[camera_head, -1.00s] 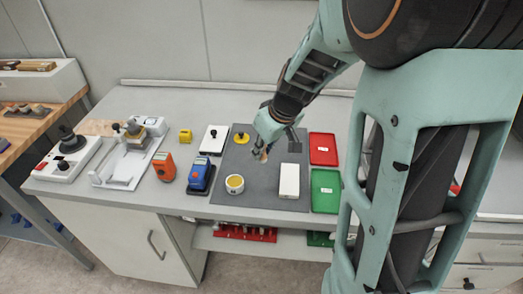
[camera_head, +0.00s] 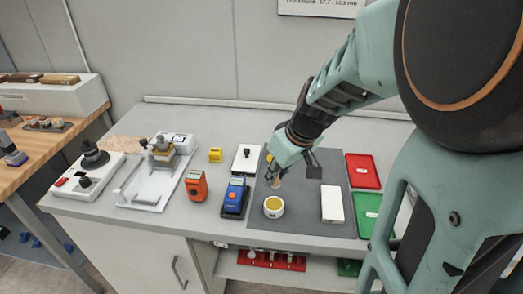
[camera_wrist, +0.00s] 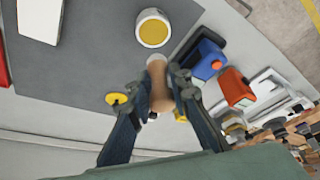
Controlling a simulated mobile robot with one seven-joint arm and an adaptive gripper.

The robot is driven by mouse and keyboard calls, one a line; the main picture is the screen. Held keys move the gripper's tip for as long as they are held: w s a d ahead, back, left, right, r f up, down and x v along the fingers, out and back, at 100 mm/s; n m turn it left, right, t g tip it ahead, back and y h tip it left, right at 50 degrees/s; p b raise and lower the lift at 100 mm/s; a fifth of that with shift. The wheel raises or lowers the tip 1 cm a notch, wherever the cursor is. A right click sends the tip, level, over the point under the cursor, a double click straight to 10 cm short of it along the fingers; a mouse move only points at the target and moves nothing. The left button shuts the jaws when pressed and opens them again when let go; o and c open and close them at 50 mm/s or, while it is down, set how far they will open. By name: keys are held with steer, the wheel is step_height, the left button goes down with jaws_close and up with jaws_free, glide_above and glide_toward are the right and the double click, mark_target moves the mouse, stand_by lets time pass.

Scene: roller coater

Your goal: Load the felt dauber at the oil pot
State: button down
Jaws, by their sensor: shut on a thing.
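The felt dauber has a tan wooden handle (camera_wrist: 161,92) and a pale end that points toward the oil pot. My gripper (camera_wrist: 168,90) is shut on the handle. The oil pot (camera_head: 274,207) is a white round cup with a yellow top surface, upright on the grey mat; it also shows at the top of the wrist view (camera_wrist: 153,30). In the head view, my gripper (camera_head: 276,176) is just behind the pot with the dauber. The dauber's pale end looks apart from the pot. Its height above the mat is hard to tell.
The grey mat (camera_head: 300,225) also holds a white block (camera_head: 332,205) right of the pot. A blue device (camera_head: 235,195) and an orange device (camera_head: 196,186) stand to the left. Red (camera_head: 362,171) and green (camera_head: 367,212) trays lie to the right. A yellow disc with a black knob (camera_wrist: 117,100) is nearby.

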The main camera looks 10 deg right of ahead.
mark_target(276, 188)
steer(key=shift+f+b, duration=2.1)
steer(key=shift+f, duration=0.95)
steer(key=shift+f+b, duration=0.55)
steer(key=shift+b, duration=0.3)
stand_by(0.5)
steer(key=shift+r+p, duration=2.25)
steer(key=shift+r, duration=1.35)
